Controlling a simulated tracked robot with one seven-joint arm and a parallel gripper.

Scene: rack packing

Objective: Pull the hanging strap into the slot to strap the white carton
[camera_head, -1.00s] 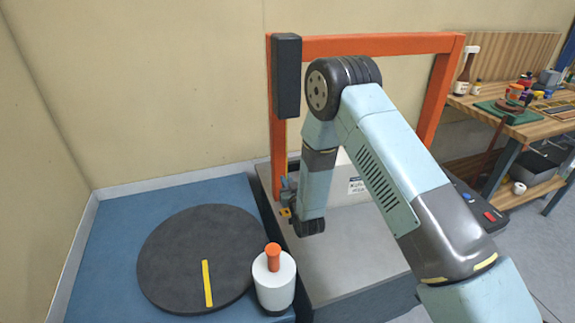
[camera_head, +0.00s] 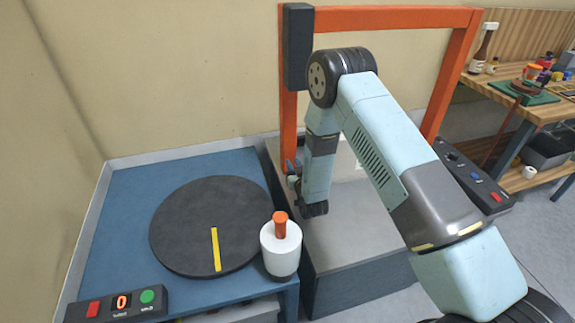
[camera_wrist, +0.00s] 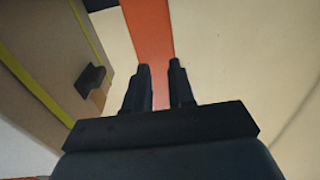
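My gripper (camera_head: 292,178) is beside the arch's left post, above the machine's left edge. In the wrist view the two dark fingers (camera_wrist: 160,68) are apart with no visible object between them; the orange post (camera_wrist: 150,35) is beyond them. A tan surface with yellow bands (camera_wrist: 45,65) is at left there, with a dark bracket (camera_wrist: 90,80) on it. I cannot tell whether a band is the hanging strap; the slot is not clear.
A dark turntable (camera_head: 200,215) with a yellow mark lies on a blue table at left. A white bottle (camera_head: 281,250) with an orange top stands at its right. Button boxes (camera_head: 118,304) are at lower left and right of the machine. A workbench (camera_head: 540,110) is at far right.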

